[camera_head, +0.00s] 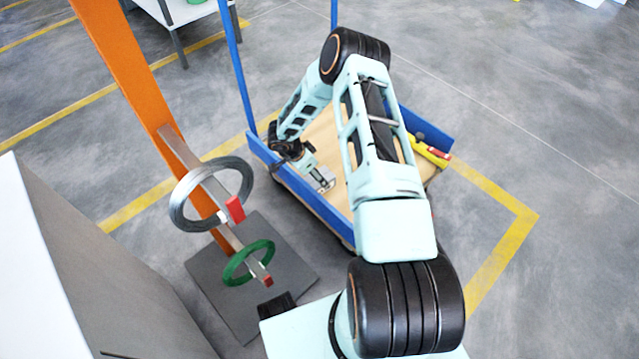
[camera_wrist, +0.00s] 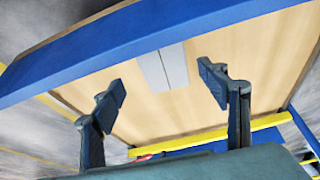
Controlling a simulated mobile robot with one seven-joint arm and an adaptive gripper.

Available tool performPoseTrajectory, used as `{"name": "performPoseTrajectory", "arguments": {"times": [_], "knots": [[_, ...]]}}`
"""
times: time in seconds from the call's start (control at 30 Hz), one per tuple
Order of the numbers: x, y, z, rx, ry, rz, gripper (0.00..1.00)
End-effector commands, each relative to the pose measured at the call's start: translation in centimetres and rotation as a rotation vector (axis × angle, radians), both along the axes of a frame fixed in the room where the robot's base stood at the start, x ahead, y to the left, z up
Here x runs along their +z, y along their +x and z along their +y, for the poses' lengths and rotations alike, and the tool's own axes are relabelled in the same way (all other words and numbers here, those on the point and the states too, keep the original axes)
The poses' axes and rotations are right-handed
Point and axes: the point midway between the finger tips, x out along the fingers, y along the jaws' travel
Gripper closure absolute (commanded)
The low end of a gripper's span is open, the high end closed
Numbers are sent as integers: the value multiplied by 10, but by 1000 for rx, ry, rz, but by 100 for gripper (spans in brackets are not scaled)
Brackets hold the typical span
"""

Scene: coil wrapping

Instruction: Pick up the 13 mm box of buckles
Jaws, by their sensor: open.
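A small pale grey box (camera_wrist: 163,67) lies on the wooden deck (camera_wrist: 130,115) of a blue-edged cart; no label can be read, so I cannot confirm its size. In the wrist view it shows ahead of my gripper (camera_wrist: 161,86), between the lines of the two fingers and near the blue rim. The fingers are spread wide and do not touch it. In the head view my gripper (camera_head: 318,178) is low over the cart's left part, and the box is hard to tell apart from it there.
The cart's blue rim (camera_head: 300,190) stands close to my gripper. A yellow and red tool (camera_head: 430,152) lies at the cart's right side. An orange post (camera_head: 125,70) at left carries a silver coil (camera_head: 180,205) and a green coil (camera_head: 236,270). Blue uprights (camera_head: 237,65) rise from the cart.

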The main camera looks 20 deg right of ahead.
Motion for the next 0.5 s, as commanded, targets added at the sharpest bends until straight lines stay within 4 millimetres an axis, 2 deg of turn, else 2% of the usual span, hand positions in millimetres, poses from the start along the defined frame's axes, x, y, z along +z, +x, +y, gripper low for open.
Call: {"name": "performPoseTrajectory", "arguments": {"times": [0.03,0.27,0.5], "knots": [[-12,1,-3,-1,1,1,32],[-27,4,-9,2,0,-1,32],[-60,10,-18,0,0,0,32]]}}
